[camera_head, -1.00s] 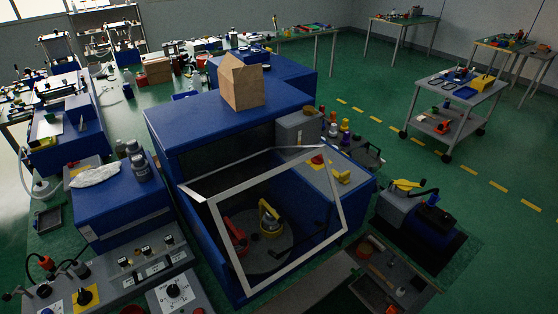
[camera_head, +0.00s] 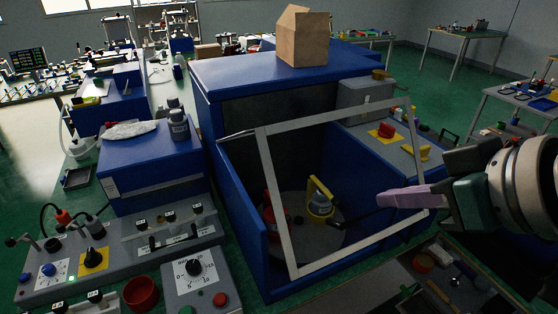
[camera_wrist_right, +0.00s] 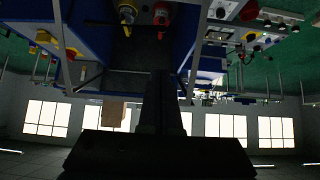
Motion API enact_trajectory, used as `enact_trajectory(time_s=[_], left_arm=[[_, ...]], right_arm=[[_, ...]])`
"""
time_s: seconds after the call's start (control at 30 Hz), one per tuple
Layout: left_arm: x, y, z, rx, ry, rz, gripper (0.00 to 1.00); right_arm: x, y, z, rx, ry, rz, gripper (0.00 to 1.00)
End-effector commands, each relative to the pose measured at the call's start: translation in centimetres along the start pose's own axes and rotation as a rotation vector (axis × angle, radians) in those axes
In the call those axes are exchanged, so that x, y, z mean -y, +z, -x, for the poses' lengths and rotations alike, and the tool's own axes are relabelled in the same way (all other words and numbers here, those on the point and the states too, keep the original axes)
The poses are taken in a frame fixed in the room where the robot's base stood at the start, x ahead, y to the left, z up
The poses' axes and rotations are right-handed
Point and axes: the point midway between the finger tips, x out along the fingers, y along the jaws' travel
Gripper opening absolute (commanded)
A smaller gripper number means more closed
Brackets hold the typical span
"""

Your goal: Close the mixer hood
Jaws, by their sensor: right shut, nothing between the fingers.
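The mixer hood (camera_head: 273,190) is a pale rectangular frame, tilted open at the front of a blue cabinet (camera_head: 240,215). Inside it, a yellow-handled part (camera_head: 319,200) and a red part (camera_head: 275,222) stand on a grey round plate. My right gripper (camera_head: 356,221) comes in from the right, shut and empty. In the right wrist view the dark fingers (camera_wrist_right: 160,82) are together. My left gripper is not in view.
A cardboard box (camera_head: 302,38) stands on the cabinet top. Right of the opening is a panel with a red knob (camera_head: 386,130) and a yellow knob (camera_head: 416,153). A control panel (camera_head: 140,250) lies at the left front. A tray of tools (camera_head: 440,285) lies below my right arm.

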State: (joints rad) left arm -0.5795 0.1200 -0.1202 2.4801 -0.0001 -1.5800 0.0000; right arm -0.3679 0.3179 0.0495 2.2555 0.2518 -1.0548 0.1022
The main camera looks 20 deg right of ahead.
Motion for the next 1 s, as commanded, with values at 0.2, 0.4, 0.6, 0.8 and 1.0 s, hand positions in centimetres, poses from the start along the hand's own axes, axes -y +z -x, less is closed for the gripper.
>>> enact_trajectory(time_s=[0.2,0.4,0.6,0.8,1.0], left_arm=[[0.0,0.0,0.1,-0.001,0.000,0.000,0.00],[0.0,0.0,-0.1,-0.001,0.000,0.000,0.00],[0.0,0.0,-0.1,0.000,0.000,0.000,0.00],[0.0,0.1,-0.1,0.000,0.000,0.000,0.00],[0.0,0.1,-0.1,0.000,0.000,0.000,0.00]], right_arm=[[0.1,0.0,-4.3,0.002,-0.001,-0.002,0.00],[0.1,0.0,-7.9,0.003,0.000,0.000,0.00],[0.1,2.2,-9.9,0.005,-0.001,0.001,0.00],[0.1,2.9,-10.6,0.001,-0.001,0.002,0.00],[0.1,2.9,-10.6,0.001,-0.001,0.002,0.00]])
